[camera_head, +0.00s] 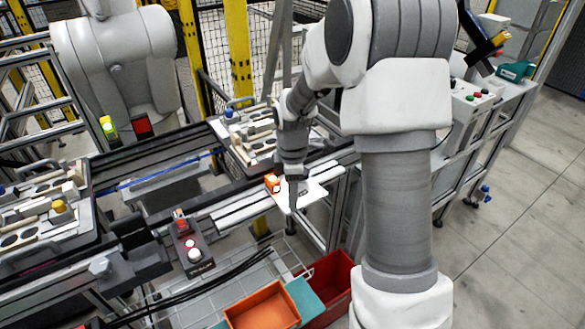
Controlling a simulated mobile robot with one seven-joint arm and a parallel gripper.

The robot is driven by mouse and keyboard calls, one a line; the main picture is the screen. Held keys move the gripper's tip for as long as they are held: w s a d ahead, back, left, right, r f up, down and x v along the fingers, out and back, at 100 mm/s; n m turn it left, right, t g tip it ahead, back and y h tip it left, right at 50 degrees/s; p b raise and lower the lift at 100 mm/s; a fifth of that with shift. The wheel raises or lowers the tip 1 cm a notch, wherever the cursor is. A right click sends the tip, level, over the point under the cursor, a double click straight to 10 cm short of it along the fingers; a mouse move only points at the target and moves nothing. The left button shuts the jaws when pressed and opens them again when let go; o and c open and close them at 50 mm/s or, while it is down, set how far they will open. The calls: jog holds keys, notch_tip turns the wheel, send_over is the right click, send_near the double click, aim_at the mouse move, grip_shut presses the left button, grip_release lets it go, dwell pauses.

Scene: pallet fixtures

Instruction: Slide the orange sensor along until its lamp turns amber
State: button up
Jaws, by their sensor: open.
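The orange sensor (270,183) sits on the pale rail (238,206) near the middle of the view. A small lamp on it glows bright; its exact colour is washed out, between white and orange. My gripper (293,203) points down just right of the sensor, above a white plate (313,191). It is open. The fingertips are small and partly dark here, and I cannot tell whether they touch the sensor.
A control box (193,253) with lit buttons stands in front of the rail. Trays of parts (40,215) sit on the conveyor at left. An orange bin (262,308) and a red bin (330,285) are below. Another white robot (118,65) stands behind.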

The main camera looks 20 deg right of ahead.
notch_tip(320, 180, up, 16)
jog(key=p, duration=0.1)
jog(key=shift+r+p, duration=0.25)
jog(key=shift+p, duration=0.1)
jog(key=shift+s, duration=0.1)
jog(key=s+a+r+m+t, duration=0.1)
jog(key=s+r+m+t, duration=0.1)
jog(key=s+m, duration=0.6)
jog(key=s+a+r+m+t, duration=0.1)
jog(key=s+r+m+t, duration=0.2)
jog(key=s+m, duration=0.4)
jog(key=s+r, duration=0.1)
jog(key=s, duration=0.6)
jog(key=shift+a+m+t, duration=0.15)
jog(key=shift+m+t, duration=0.15)
jog(key=shift+m, duration=0.1)
jog(key=shift+s, duration=0.1)
